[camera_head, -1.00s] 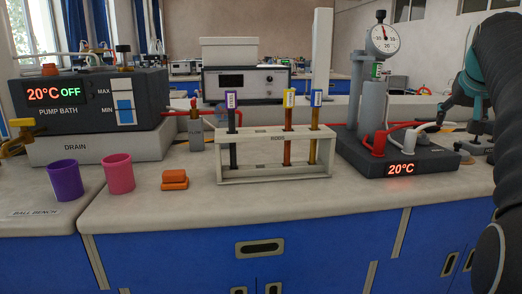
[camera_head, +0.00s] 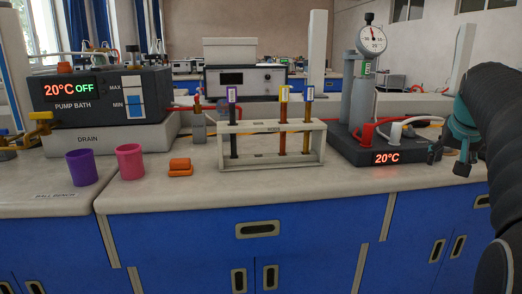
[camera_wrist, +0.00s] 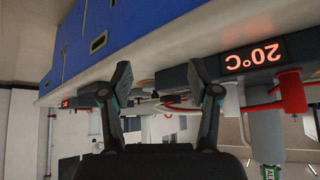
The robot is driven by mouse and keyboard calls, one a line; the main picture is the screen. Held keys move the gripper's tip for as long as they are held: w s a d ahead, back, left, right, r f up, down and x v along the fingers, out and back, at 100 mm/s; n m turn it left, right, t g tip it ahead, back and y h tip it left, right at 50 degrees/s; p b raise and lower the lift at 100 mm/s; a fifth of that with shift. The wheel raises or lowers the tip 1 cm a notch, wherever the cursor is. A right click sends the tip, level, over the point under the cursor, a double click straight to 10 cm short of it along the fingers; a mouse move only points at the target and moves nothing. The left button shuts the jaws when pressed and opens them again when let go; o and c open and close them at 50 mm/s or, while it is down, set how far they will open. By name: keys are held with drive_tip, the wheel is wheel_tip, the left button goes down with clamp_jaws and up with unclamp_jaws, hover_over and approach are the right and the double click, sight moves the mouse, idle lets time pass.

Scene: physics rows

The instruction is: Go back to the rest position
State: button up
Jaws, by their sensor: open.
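My gripper (camera_head: 463,160) is at the right of the head view, in front of the right end of the bench and right of the dial-gauge stand. In the wrist view my gripper (camera_wrist: 165,85) shows two dark fingers spread apart with nothing between them. The wrist picture is upside down, with the bench edge and blue cabinets at the top left. My arm runs down the right edge of the head view.
The gauge stand (camera_head: 385,150) reads 20°C. A white rack (camera_head: 270,155) holds three coloured rods. The bench front (camera_head: 340,185) is clear.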

drive_tip(key=s+a+f+n+y, duration=0.1)
drive_tip(key=s+a+f+n, duration=0.1)
drive_tip(key=s+a+f, duration=0.4)
drive_tip(key=s+a+f+n+y+p, duration=0.1)
drive_tip(key=s+a+f, duration=0.5)
drive_tip(key=a, duration=0.8)
drive_tip(key=s+a+f+n+y+p, duration=0.1)
drive_tip(key=s+a+f+n, duration=0.2)
drive_tip(key=s+a+f, duration=0.3)
drive_tip(key=s+a, duration=0.3)
drive_tip(key=a, duration=0.2)
drive_tip(key=shift+f+n+g+y, duration=0.3)
drive_tip(key=shift+f+g+y, duration=0.1)
